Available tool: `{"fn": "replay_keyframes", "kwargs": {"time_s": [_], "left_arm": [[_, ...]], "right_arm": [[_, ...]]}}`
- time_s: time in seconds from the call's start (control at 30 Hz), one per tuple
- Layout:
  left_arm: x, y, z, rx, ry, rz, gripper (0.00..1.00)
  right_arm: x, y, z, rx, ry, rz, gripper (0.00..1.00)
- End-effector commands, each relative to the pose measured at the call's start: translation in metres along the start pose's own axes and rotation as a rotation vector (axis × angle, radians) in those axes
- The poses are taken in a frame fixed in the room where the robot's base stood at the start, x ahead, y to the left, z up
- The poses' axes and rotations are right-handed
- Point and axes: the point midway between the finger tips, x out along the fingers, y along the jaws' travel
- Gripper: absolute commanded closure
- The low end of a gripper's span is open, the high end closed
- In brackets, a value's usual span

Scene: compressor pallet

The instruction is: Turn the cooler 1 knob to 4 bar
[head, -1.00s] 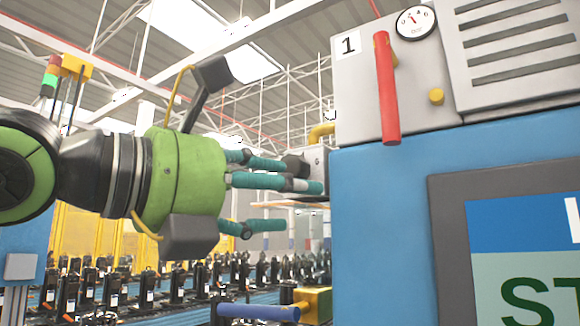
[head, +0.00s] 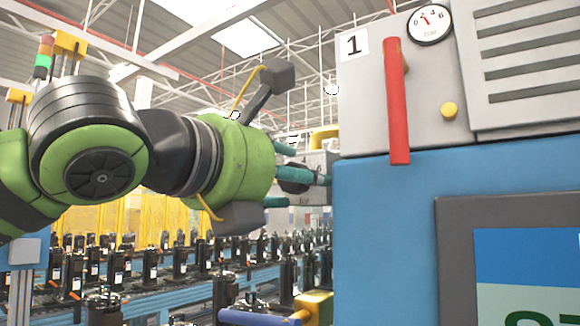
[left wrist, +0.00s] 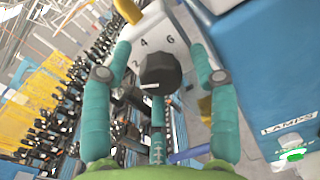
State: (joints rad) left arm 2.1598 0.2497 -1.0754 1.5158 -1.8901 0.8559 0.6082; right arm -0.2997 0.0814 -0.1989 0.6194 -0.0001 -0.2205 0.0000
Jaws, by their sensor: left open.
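The dark faceted knob (left wrist: 160,72) sits on a pale box (left wrist: 158,30) marked 2, 4 and 6 in the left wrist view. A small white mark shows on the knob's lower edge. My left gripper (left wrist: 161,52) is open, with teal fingers on both sides of the knob and a third below it. Gaps show beside the knob. In the head view my left gripper (head: 306,178) reaches to the knob (head: 293,174) beside the blue machine, and the fingers partly cover it. My right gripper is out of view.
The blue machine (head: 385,215) stands close right of the fingers. Its grey top carries a "1" plate (head: 354,44), a red lever (head: 397,100), a yellow button (head: 449,110) and a gauge (head: 430,22). A blue-handled yellow valve (head: 312,305) is below.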

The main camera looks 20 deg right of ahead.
Motion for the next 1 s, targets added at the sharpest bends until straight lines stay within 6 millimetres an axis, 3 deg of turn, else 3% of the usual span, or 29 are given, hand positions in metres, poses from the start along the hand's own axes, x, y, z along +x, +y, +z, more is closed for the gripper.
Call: {"fn": "replay_keyframes", "kwargs": {"time_s": [0.1, 0.13, 0.27, 0.67, 1.0], "left_arm": [[0.0, 0.0, -0.001, 0.0, 0.0, 0.0, 0.4], [0.0, 0.0, -0.001, 0.0, 0.0, 0.0, 0.44], [0.0, 0.0, -0.001, 0.0, 0.0, 0.0, 0.96], [0.0, 0.0, -0.001, 0.032, 0.0, 0.0, 0.96], [-0.001, -0.001, -0.001, 0.243, 0.006, -0.002, 0.96]], "right_arm": [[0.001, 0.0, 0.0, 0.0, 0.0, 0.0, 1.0], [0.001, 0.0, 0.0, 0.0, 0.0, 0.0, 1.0], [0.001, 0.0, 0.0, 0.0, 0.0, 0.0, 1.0], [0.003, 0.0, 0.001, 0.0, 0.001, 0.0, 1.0], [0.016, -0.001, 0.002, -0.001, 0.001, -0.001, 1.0]]}}
